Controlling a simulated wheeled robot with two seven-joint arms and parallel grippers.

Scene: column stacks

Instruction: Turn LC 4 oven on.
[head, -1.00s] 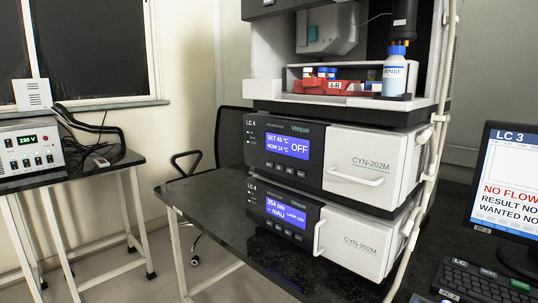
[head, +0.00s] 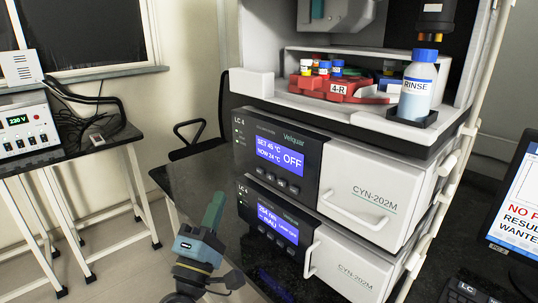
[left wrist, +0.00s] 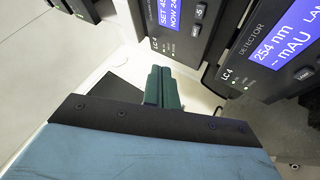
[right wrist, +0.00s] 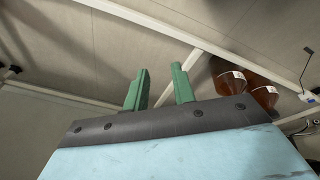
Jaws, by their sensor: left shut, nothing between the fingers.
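The LC 4 oven (head: 262,150) is the upper module of the stack in the head view. Its blue screen (head: 279,156) reads SET 45 °C, NOW 24 °C and OFF. A row of small buttons (head: 277,181) sits below the screen. Part of its panel shows in the left wrist view (left wrist: 190,28). My left gripper (head: 216,196) is shut and empty, its green fingers pointing up, left of and in front of the stack. In the left wrist view its fingers (left wrist: 163,84) are together. My right gripper (right wrist: 160,86) shows only in the right wrist view, fingers apart and empty.
The LC 4 detector (head: 268,212) sits directly below the oven, its screen showing 254 nm. Above stand a RINSE bottle (head: 418,86) and a red vial tray (head: 350,88). White door handles stick out at right. A side bench (head: 60,158) stands at left.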

